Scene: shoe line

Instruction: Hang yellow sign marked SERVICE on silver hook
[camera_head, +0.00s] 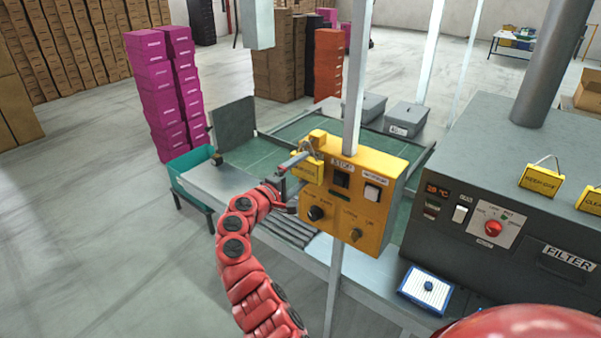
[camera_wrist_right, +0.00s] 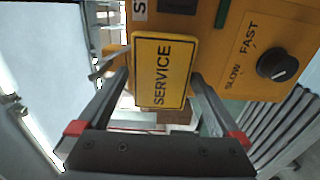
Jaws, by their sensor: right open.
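The yellow SERVICE sign (camera_head: 307,171) is at the upper left of the yellow control box (camera_head: 343,225), in front of its face. A thin wire loop shows above it. In the right wrist view the sign (camera_wrist_right: 164,70) lies between the fingers. A silver metal piece, apparently the hook (camera_wrist_right: 106,66), shows beside its top edge. Whether the wire loop rests on it is hard to tell. My right gripper (camera_head: 291,188) is open, with one finger on each side of the sign; I cannot tell whether they touch it. My left gripper is not in view.
A metal post (camera_head: 355,85) rises behind the control box. Two yellow signs (camera_head: 541,180) (camera_head: 592,200) with wire handles are on the grey machine (camera_head: 480,140) at right. Grey bins (camera_head: 406,119), a teal crate (camera_head: 196,172) and pink boxes (camera_head: 160,85) stand farther back.

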